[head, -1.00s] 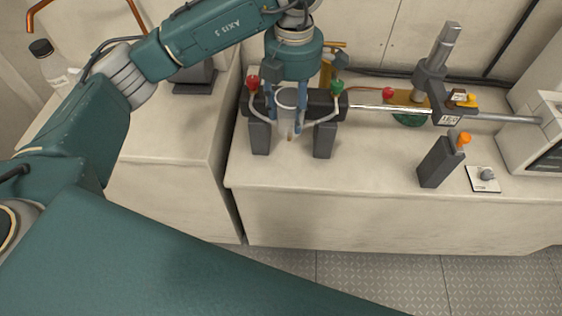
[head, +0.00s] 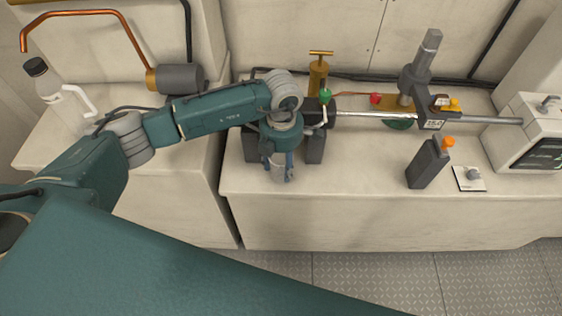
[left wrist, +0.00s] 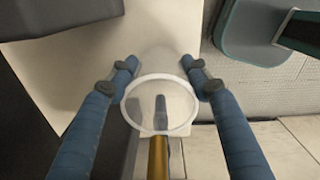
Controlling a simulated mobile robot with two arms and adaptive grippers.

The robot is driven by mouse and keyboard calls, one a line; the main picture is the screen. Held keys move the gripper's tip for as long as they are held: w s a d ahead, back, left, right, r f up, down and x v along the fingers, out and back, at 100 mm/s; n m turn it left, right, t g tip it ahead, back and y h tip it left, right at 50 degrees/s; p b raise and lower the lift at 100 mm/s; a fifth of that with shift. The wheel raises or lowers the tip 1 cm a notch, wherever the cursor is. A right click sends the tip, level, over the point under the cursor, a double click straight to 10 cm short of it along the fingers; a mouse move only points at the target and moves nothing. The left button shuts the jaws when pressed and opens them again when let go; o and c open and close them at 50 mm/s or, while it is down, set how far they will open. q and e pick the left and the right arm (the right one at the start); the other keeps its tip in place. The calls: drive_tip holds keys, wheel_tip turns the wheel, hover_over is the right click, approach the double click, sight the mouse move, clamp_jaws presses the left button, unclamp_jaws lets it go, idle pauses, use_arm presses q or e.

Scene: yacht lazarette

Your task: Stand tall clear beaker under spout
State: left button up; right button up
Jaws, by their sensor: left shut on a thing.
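My left gripper (head: 281,167) is shut on the tall clear beaker (head: 288,176), over the front part of the right bench. The beaker's round rim (left wrist: 160,78) shows between the two blue fingers in the left wrist view (left wrist: 160,70). I cannot tell whether its base touches the bench. A copper pipe (head: 85,13) with a downturned left end stands at the back left; it looks like the spout. It is well left of the gripper. My right gripper is not in view.
A white bottle (head: 65,95) stands on the left bench (head: 165,185), near the pipe's open end. A gap divides it from the right bench (head: 370,195). A brass pump (head: 318,75), a dark block (head: 315,145), a grey handset (head: 428,163) and a metal rod (head: 375,115) occupy the right bench.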

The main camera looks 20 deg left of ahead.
use_arm(q)
drive_tip(key=shift+f, duration=0.1)
drive_tip(key=shift+f, duration=0.15)
drive_tip(key=o, duration=0.9)
drive_tip(key=shift+r, duration=0.2)
wheel_tip(320, 180, up, 12)
drive_tip(key=shift+d+r+b, duration=0.1)
drive_tip(key=shift+b, duration=0.85)
